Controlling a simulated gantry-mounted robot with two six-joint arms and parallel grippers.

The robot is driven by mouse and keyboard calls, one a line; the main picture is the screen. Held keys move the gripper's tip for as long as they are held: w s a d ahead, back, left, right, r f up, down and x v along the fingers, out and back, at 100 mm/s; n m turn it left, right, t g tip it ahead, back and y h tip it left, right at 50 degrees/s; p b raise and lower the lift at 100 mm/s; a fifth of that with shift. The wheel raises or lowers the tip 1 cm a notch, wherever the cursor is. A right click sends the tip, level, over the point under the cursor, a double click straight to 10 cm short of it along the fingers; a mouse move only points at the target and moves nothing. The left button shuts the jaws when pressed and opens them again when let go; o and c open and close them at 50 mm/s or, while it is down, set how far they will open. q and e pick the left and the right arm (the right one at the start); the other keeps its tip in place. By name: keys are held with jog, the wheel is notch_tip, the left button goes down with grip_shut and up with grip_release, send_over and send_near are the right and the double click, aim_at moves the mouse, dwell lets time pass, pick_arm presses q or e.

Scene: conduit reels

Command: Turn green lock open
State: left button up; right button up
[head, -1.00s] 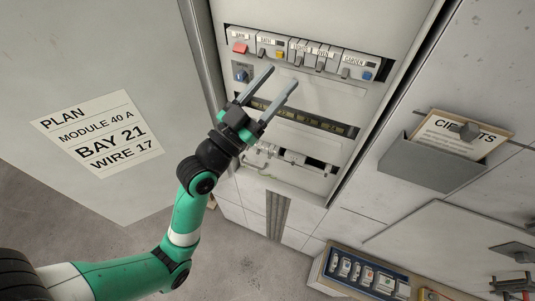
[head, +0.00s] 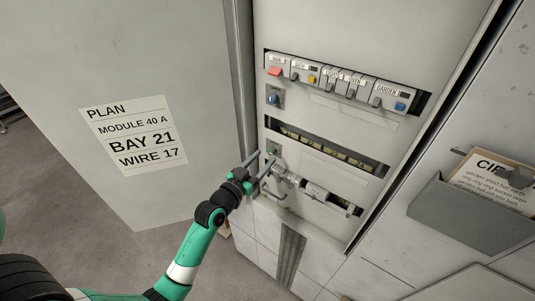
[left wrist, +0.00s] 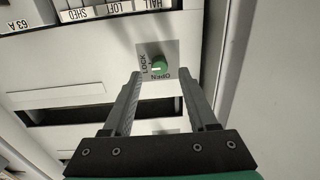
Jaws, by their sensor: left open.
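The green lock (left wrist: 159,65) is a small round knob on a pale plate marked LOCK and OPEN in the left wrist view. In the head view the green lock (head: 274,151) sits low on the left side of the cabinet panel. My left gripper (head: 265,157) is open and empty in front of that plate. In the left wrist view the left gripper's fingers (left wrist: 160,76) point at the knob, one toward each side, and they look short of it. I cannot tell which mark the knob is turned to. My right gripper is not in view.
A blue lock (head: 274,97) sits above the green one. A row of labelled breakers (head: 340,78) runs along the top. Below right is a metal bar fitting (head: 328,196). The open cabinet door (head: 170,60) with a PLAN sheet (head: 135,137) stands on the left.

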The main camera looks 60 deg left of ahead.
aim_at(270, 152)
pick_arm(q)
jog(key=shift+x, duration=1.55)
grip_shut()
